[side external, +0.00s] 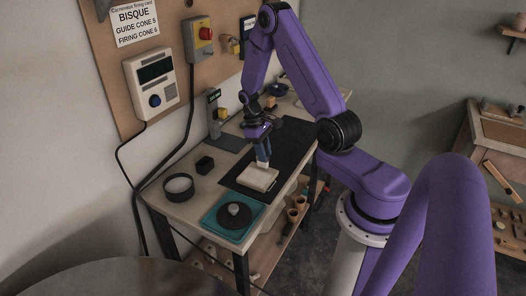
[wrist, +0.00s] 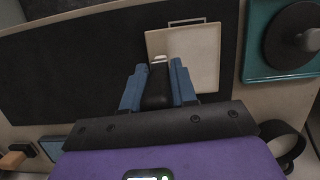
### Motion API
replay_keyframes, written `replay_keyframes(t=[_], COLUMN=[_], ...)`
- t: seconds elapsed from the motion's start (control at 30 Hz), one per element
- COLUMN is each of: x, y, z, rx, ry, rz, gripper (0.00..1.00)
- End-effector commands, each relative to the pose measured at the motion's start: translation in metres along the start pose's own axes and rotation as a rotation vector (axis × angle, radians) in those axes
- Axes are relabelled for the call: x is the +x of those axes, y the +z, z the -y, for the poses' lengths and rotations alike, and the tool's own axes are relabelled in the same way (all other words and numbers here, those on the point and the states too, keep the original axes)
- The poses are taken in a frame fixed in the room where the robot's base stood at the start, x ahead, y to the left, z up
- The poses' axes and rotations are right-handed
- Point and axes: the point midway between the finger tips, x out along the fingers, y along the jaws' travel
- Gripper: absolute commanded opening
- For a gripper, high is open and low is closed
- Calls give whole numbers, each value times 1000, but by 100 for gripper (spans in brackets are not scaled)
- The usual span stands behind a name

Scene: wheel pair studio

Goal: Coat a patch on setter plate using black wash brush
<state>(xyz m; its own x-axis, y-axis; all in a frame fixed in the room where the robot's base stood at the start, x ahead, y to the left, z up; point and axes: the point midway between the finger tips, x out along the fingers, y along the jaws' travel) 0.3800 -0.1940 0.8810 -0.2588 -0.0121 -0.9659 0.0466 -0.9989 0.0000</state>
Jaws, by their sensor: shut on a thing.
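The setter plate (side external: 257,179) is a cream square slab on a black mat, near the table's front edge. In the wrist view the plate (wrist: 196,58) lies beyond and right of the fingers, with a thin dark outline at its far edge. My gripper (side external: 263,159) is over the plate in the side view, its blue fingers pointing down. In the wrist view my gripper (wrist: 156,82) is shut on the black wash brush (wrist: 157,92), a dark body with a pale tip. The tip appears near the plate's left edge; whether it touches is unclear.
A teal tray (side external: 213,229) with a black disc and grey knob stands beside the plate. A dark ring (side external: 179,192) and small black block (side external: 204,163) are to the left. The black mat (side external: 291,139) is bare behind the plate. A control box (side external: 151,83) hangs on the wall board.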

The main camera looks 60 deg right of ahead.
Motion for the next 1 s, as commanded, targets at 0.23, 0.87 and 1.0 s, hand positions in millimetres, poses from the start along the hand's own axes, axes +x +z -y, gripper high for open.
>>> replay_keyframes(t=[0.23, 0.87, 1.0], x=[0, 10, 12], y=[0, -4, 2], z=[0, 0, 0], rx=[-1, -1, 0], ry=[0, 1, 0], rz=[0, -1, 1], gripper=[0, 0, 0])
